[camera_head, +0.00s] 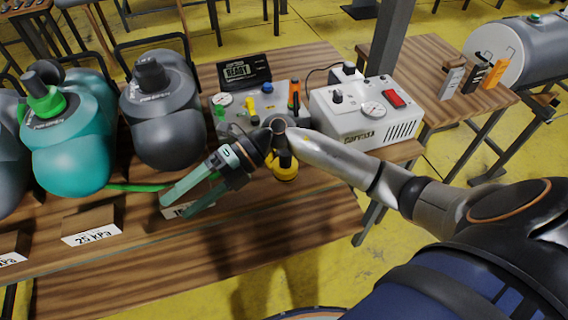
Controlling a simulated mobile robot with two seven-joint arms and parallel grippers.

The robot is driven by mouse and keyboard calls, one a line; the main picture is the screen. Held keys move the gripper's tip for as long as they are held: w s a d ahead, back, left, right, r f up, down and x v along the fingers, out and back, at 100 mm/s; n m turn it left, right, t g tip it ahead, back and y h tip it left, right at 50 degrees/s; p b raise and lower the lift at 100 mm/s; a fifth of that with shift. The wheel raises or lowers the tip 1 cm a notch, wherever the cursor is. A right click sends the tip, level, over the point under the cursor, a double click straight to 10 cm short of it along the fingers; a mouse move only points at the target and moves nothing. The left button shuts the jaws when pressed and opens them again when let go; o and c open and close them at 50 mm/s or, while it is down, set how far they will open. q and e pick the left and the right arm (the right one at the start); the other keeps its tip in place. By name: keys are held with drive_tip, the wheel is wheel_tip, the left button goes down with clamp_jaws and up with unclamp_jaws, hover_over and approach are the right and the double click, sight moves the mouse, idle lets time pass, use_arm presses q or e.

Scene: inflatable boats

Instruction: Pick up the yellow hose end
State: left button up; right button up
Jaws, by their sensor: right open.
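A yellow round piece with a black upper part (285,171) sits on the wooden table, just behind my right arm's wrist, which partly covers it. I cannot tell whether it is the yellow hose end. A small yellow fitting (250,106) also shows on the grey panel. My right gripper (177,206) comes in from the right and points down and left over the table. Its two long greenish fingers are apart with nothing between them. It is to the left of the yellow round piece, over a small label block. My left gripper is out of view.
A green hose (140,188) lies left of my right gripper. A teal boat (70,150) and a dark grey boat (165,125) stand at the left. A white pump box (365,112) stands at the back right. The table front (200,255) is clear.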

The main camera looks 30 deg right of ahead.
drive_tip(key=w+d+f+n+h, duration=0.2)
drive_tip(key=w+d+f+h, duration=0.15)
drive_tip(key=d+h, duration=0.5)
wheel_tip(320, 180, up, 4)
drive_tip(key=f+m+h+b, duration=0.1)
drive_tip(key=m+h, duration=0.1)
drive_tip(key=h, duration=0.4)
hover_over(285, 156)
drive_tip(key=w, duration=0.1)
drive_tip(key=shift+t, duration=0.3)
drive_tip(key=f, duration=0.5)
drive_tip(key=shift+d+f, duration=0.15)
drive_tip(key=shift+d, duration=0.25)
drive_tip(key=shift+w+f+p, duration=0.15)
drive_tip(key=shift+f+p, duration=0.45)
drive_tip(key=shift+f, duration=2.55)
clamp_jaws()
